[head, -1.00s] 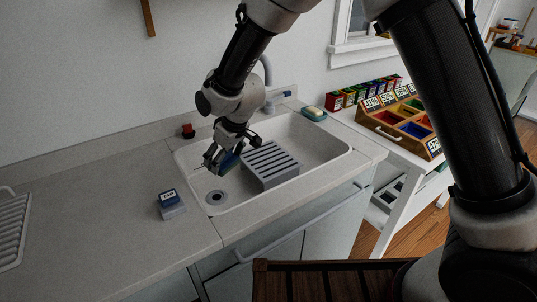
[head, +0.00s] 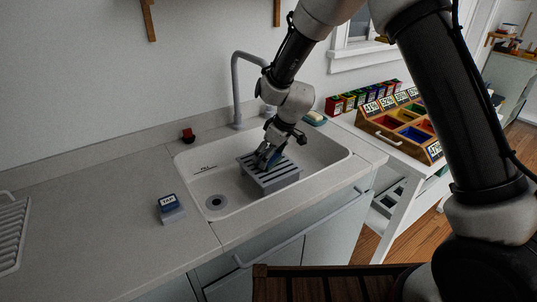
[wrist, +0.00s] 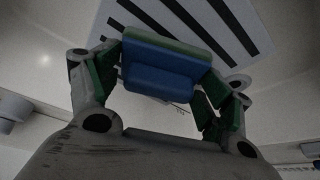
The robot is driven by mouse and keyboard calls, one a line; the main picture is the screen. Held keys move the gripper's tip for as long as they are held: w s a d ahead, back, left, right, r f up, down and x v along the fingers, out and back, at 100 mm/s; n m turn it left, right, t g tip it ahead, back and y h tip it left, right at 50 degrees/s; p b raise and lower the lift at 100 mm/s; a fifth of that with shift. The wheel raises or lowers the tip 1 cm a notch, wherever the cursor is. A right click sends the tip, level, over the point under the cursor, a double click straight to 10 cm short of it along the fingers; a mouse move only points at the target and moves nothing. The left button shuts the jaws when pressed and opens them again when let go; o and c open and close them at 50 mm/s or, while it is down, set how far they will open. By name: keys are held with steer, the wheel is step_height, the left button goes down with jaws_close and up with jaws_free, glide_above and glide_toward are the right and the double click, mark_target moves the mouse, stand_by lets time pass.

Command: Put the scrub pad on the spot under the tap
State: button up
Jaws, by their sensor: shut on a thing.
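The scrub pad (wrist: 160,68), blue with a green layer, is between the fingers of my gripper (wrist: 158,80) in the wrist view. In the head view my gripper (head: 265,160) is over the grey slatted block (head: 278,178) in the sink, shut on the pad, which is mostly hidden. I cannot tell whether the pad touches the slats. The slatted block also shows beyond the pad in the wrist view (wrist: 190,22). The grey tap (head: 236,90) rises behind the sink, its spout reaching toward my arm, which hides its end.
The white sink basin (head: 325,157) has a drain (head: 215,202) at its front left. A block labelled TAP (head: 170,208) stands on the left counter. A red-and-black item (head: 188,135) and a soap dish (head: 314,118) sit by the rim. Coloured bins (head: 405,125) stand right.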

steer(key=o, duration=1)
steer(key=shift+f, duration=0.1)
steer(key=s+d+r+m, duration=0.1)
steer(key=s+d+r, duration=0.2)
steer(key=d+r, duration=0.6)
steer(key=s+d+r+m, duration=0.2)
steer(key=s+d+r, duration=0.3)
steer(key=r, duration=0.6)
steer(key=s+d+r+m+h, duration=0.1)
steer(key=s+d+r+m, duration=0.1)
steer(key=s+d, duration=0.5)
steer(key=s+d+r+m+t+h, duration=0.1)
steer(key=s+d+r+m, duration=0.1)
steer(key=s+d, duration=0.6)
steer(key=s+d+r+m+h, duration=0.1)
steer(key=s+d+m, duration=0.3)
steer(key=s+d, duration=0.4)
steer(key=shift+r+t+h, duration=0.3)
steer(key=shift+r+t, duration=0.1)
steer(key=shift+r, duration=0.4)
